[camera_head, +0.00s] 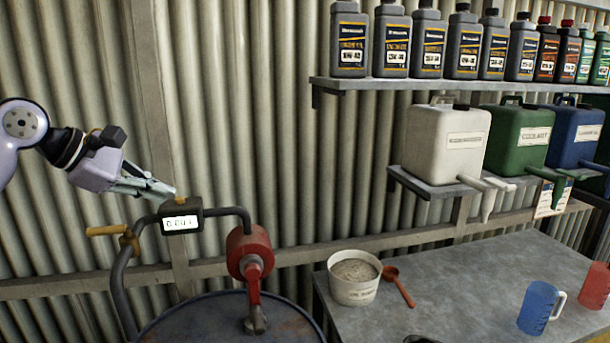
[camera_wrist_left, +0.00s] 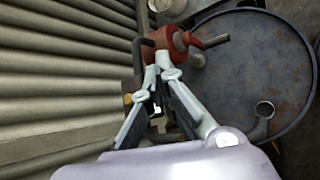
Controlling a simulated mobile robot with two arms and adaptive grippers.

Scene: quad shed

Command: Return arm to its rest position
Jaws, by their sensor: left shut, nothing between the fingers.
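My left gripper (camera_head: 168,190) comes in from the left in the head view. It is shut and empty, its fingertips close to the black digital meter (camera_head: 181,216) on the drum pump. I cannot tell whether they touch it. The red pump (camera_head: 249,252) stands on a blue drum (camera_head: 225,318). In the left wrist view the fingers (camera_wrist_left: 157,75) point towards the red pump (camera_wrist_left: 170,40), with the drum (camera_wrist_left: 250,65) to the right. My right gripper is not in view.
A grey bench (camera_head: 455,290) to the right holds a white tub (camera_head: 354,290), a red scoop (camera_head: 400,285) and a blue jug (camera_head: 540,308). Shelves above hold several bottles and canisters (camera_head: 440,145). The corrugated wall (camera_head: 80,200) stands close behind the gripper.

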